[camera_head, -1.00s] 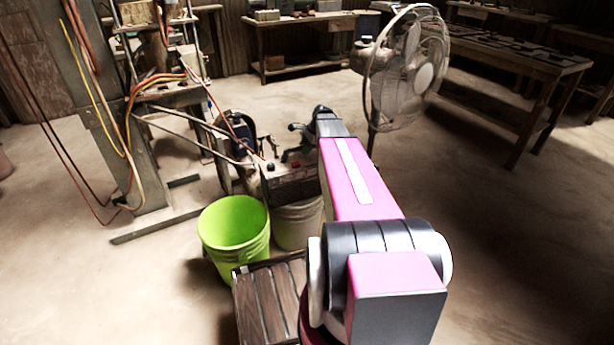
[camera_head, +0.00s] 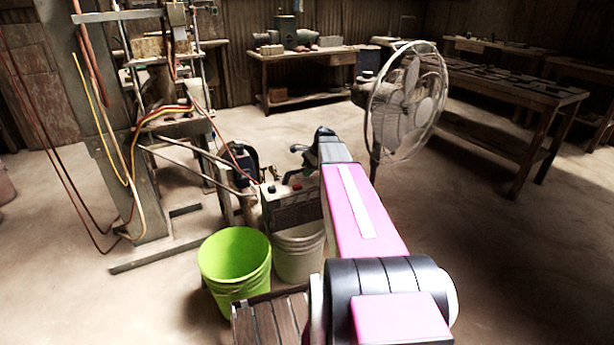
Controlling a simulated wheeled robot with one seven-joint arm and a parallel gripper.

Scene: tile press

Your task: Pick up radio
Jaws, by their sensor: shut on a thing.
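The radio (camera_head: 292,210) appears to be the dark, worn box with small knobs on top, one of them red. It shows beyond the green and white buckets, left of my pink arm. My gripper (camera_head: 303,160) is the dark end piece past the arm's far end, just above the radio's top. It is shut on the radio, though the fingertips are small and their contact is not clear. The arm covers the radio's right side. I cannot tell whether the radio's underside touches anything.
A green bucket (camera_head: 235,262) and a white bucket (camera_head: 298,256) stand in front, with a slatted wooden crate (camera_head: 268,322) nearer. A standing fan (camera_head: 405,105) is right of the arm. A metal press frame (camera_head: 95,130) with hoses stands left. Open floor lies at right.

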